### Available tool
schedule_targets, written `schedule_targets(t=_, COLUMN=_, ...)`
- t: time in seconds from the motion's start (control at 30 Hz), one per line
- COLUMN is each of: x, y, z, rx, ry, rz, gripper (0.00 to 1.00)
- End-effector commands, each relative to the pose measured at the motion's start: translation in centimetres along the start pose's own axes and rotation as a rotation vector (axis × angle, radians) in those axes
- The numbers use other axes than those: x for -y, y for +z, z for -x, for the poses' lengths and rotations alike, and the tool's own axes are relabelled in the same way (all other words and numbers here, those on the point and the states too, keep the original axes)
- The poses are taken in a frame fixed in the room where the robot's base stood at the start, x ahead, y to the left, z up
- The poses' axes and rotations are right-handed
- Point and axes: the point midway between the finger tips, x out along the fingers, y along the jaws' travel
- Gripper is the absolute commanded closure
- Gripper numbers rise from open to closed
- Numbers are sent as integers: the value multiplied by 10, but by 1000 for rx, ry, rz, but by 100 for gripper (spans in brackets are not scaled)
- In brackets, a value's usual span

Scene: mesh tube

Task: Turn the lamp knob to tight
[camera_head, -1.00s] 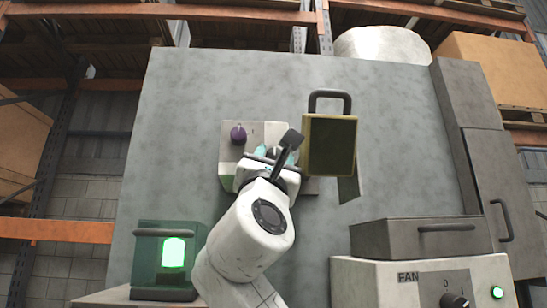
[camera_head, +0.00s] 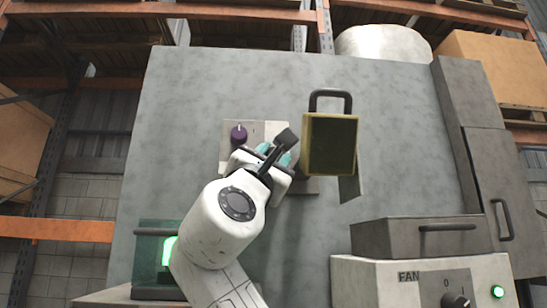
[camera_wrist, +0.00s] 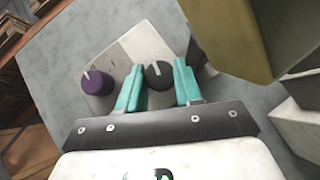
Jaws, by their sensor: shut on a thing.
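A pale control panel (camera_head: 229,152) on the grey board carries a purple knob (camera_head: 239,134) at its left; the purple knob also shows in the wrist view (camera_wrist: 96,83). A dark knob (camera_wrist: 159,74) with a light pointer line sits to its right, its line pointing roughly up in the wrist view. My gripper (camera_wrist: 158,84) has its teal fingers on both sides of this dark knob and is shut on it. In the head view my gripper (camera_head: 277,157) hides the dark knob. I cannot read any label naming the lamp knob or a tight mark.
A green lit lamp (camera_head: 168,250) is partly behind my arm at lower left. A FAN unit (camera_head: 400,298) with a knob is at lower right.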

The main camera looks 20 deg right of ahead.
Motion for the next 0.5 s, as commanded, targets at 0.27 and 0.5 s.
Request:
schedule_targets(t=0.27, x=-5, y=2, z=-1, rx=-2, ry=-185, rz=-184, gripper=96)
schedule_targets(t=0.5, x=-6, y=3, z=-2, rx=-1, ry=-347, rz=-346, gripper=96)
